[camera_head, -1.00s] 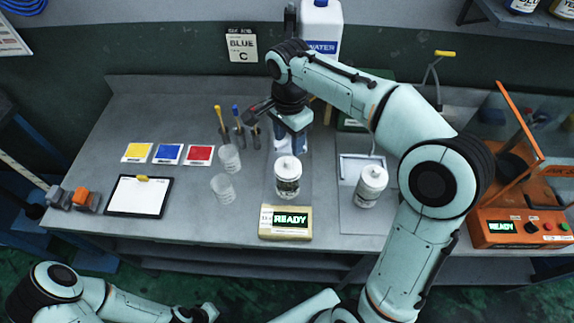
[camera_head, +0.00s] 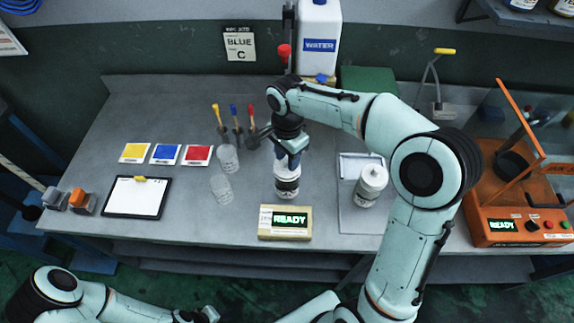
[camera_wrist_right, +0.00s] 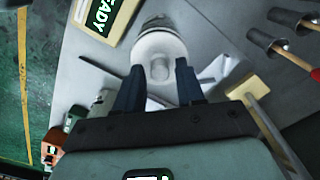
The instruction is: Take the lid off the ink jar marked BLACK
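A white-lidded jar (camera_head: 287,188) with a dark band stands behind the READY box, its top partly hidden by my right gripper (camera_head: 291,160). In the right wrist view its round white lid (camera_wrist_right: 160,44) and small knob show just ahead of my right gripper (camera_wrist_right: 158,72). The two dark fingers are apart, around the line of the knob; I cannot tell whether they touch it. A second white-lidded jar (camera_head: 371,184) stands to the right on a pale panel. Neither jar's label is readable. My left gripper (camera_head: 207,314) is low at the bottom edge, its fingers unclear.
The READY box (camera_head: 285,222) is in front of the jar. Two clear cups (camera_head: 221,188) and several upright tools (camera_head: 236,125) stand left of it. A WATER container (camera_head: 319,50) is behind. An orange machine (camera_head: 520,220) is at right. The clipboard (camera_head: 137,197) lies at left.

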